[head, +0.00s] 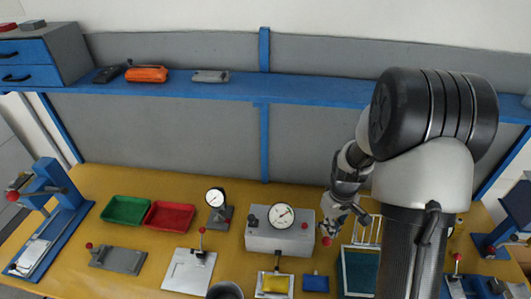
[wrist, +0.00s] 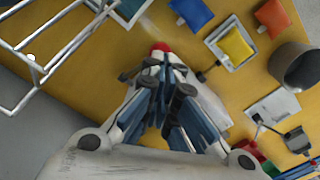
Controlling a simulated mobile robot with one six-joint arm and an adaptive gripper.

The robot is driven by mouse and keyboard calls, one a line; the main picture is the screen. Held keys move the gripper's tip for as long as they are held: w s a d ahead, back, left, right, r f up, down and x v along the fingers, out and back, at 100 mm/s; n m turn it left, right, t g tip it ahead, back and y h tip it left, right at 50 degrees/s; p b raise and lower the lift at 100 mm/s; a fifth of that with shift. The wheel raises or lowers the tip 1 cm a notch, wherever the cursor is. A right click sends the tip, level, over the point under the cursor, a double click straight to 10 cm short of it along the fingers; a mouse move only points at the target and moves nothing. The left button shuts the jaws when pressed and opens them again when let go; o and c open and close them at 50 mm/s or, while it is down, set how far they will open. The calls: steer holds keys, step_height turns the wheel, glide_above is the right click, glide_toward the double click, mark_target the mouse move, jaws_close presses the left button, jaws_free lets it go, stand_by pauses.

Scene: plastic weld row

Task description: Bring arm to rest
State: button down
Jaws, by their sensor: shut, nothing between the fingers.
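My gripper (head: 337,222) hangs below my bent arm over the right half of the yellow workbench (head: 75,260). In the wrist view its blue-grey fingers (wrist: 168,85) are drawn together with nothing between them. A red knob (wrist: 160,48) shows just beyond the fingertips; I cannot tell whether they touch it. The knob also shows in the head view (head: 327,241), just below the gripper. My upper arm hides part of the bench at the right.
A gauge box (head: 263,240) stands left of my gripper. A wire rack (head: 366,228) stands close on its right. A yellow pouch (head: 275,283), a blue pouch (head: 315,283) and a dark cup (head: 225,291) lie nearer the front. A blue shelf (head: 200,87) runs behind.

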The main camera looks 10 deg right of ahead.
steer(key=s+a+r+t+b, duration=0.1)
steer(key=a+r+b, duration=0.15)
steer(key=r, duration=0.55)
steer(key=s+a+r+m+t+b, duration=0.1)
steer(key=s+a+r+b, duration=0.1)
steer(key=s+a+r, duration=0.3)
steer(key=s+a+r+m+t+b, duration=0.1)
steer(key=s+a+r, duration=0.4)
steer(key=s, duration=0.8)
steer(key=shift+s+r+m+t+b, duration=0.4)
steer(key=shift+t+b, duration=0.2)
steer(key=shift+t, duration=0.2)
